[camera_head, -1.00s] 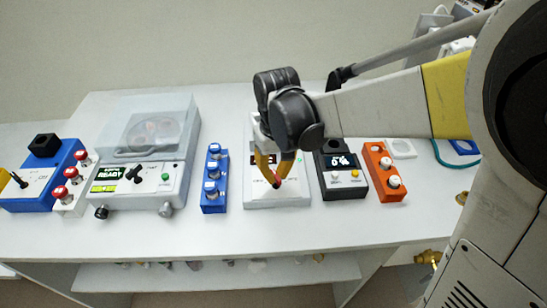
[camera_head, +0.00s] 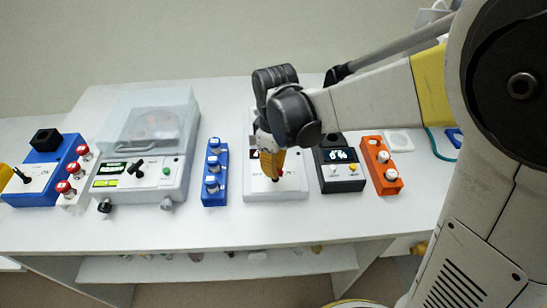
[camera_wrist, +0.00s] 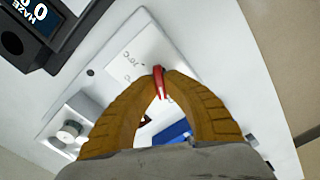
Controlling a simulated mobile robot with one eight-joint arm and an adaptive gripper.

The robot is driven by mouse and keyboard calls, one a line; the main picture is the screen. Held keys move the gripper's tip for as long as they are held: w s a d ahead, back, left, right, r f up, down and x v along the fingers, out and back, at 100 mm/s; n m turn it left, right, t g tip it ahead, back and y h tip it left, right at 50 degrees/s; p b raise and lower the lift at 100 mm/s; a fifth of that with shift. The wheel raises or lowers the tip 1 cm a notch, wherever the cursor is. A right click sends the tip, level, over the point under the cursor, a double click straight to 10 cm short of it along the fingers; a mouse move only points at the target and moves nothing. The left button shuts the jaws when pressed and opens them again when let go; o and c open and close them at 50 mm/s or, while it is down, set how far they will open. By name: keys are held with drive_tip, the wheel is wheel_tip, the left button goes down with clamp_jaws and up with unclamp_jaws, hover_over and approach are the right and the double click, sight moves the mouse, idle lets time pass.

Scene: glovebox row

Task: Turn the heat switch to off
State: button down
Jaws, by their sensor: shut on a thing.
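The white device (camera_head: 293,187) stands on the bench in the middle of the head view. A small red switch lever (camera_wrist: 160,82) stands on its white panel (camera_wrist: 122,62), beside small printed marks too blurred to read fully. I take this lever to be the heat switch. My gripper (camera_head: 278,176) points down at the front part of the device. In the wrist view its yellow-brown fingers (camera_wrist: 160,76) meet at the tips around the red lever. The fingers largely hide the lever in the head view. The device's dark display is partly hidden behind them.
A black device with a lit display (camera_head: 341,174) and an orange knob box (camera_head: 381,168) stand close on the right. A blue box with several knobs (camera_head: 214,173) stands close on the left. A white lidded machine (camera_head: 180,190) is farther left. The bench front is clear.

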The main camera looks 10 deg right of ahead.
drive_tip(key=shift+n, duration=0.6)
drive_tip(key=c, duration=1.5)
unclamp_jaws()
wheel_tip(320, 180, up, 12)
